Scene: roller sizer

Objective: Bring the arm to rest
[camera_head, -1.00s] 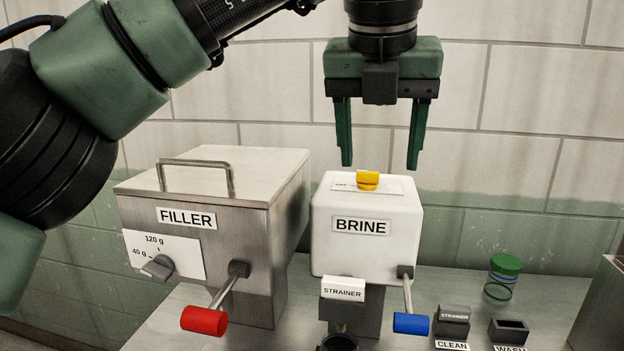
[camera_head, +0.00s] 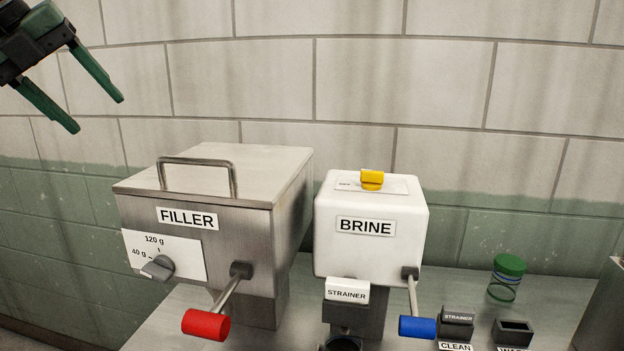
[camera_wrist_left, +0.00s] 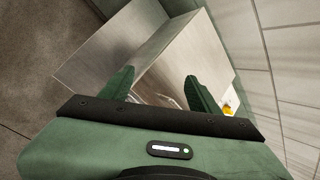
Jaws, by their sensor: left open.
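My left gripper (camera_head: 98,100) is at the upper left of the head view, in front of the tiled wall and above and left of the filler. Its two green fingers are apart and nothing is between them. In the left wrist view the open fingers (camera_wrist_left: 155,92) show with the steel filler box (camera_wrist_left: 150,55) beyond them. Most of my left arm is out of the head view. My right gripper is not in view.
The steel filler (camera_head: 215,185) has a red lever (camera_head: 206,324). The white brine box (camera_head: 370,255) has a yellow knob (camera_head: 372,179) and a blue lever (camera_head: 417,327). A green-lidded jar (camera_head: 509,266) stands at right. Space above the machines is clear.

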